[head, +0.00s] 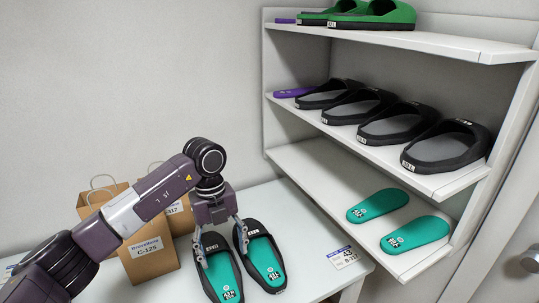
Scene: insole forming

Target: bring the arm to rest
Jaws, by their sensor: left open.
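My left arm comes in from the left, and my left gripper (221,244) points down over a pair of black sandals on the white table. Each sandal holds a teal insole, the left one (222,277) and the right one (265,262). The fingers overlap the sandals' upper ends in the picture, so I cannot tell whether they touch. My right gripper is not in view.
A white shelf (400,155) stands at the right, with green sandals (375,14), several black sandals (438,148) and two loose teal insoles (415,234). Paper bags (148,262) stand on the table (300,228) behind my arm. A label card (343,257) lies near the table's right edge.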

